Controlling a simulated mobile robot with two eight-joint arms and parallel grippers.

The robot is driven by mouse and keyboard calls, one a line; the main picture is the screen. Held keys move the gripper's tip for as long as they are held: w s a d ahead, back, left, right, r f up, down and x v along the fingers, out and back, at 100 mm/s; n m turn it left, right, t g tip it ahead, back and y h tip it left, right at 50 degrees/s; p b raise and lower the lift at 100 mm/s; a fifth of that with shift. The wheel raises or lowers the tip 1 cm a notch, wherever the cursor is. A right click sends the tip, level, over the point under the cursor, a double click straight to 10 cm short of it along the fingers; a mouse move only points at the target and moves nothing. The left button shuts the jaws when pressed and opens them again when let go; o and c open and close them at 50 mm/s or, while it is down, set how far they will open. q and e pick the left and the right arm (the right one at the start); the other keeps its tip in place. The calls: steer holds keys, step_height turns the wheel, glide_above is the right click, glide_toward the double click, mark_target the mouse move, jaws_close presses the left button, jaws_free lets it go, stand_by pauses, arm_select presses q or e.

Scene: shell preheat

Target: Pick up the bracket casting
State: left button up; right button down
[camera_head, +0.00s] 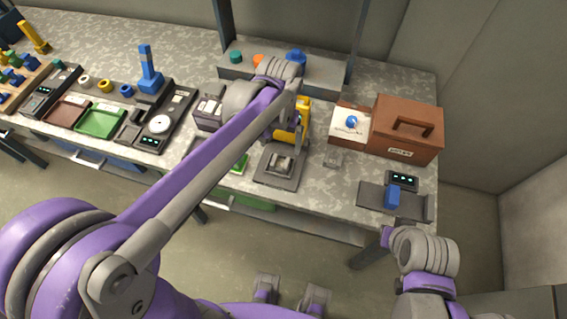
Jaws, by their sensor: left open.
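A grey metal piece, which looks like the bracket casting (281,162), sits on a dark square plate (267,178) near the table's front edge. My left arm reaches across the table from the left. My left gripper (294,138) points down just above and behind the grey piece, open, with its fingers small and partly merged with things behind. I cannot tell whether it touches the piece. My right arm shows at the lower right, off the table's front edge, but its gripper does not show.
A brown box with a handle (408,126) and a white panel with a blue knob (346,124) stand to the right. A blue block (392,197) sits on a grey fixture at the front right. A green tray (100,121) and a blue upright tool (148,70) are left. A shelf lies behind.

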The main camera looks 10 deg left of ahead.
mark_target(280, 163)
arm_select(q)
step_height(280, 163, down, 8)
steer(key=shift+w+f, duration=0.15)
steer(key=c, duration=1.5)
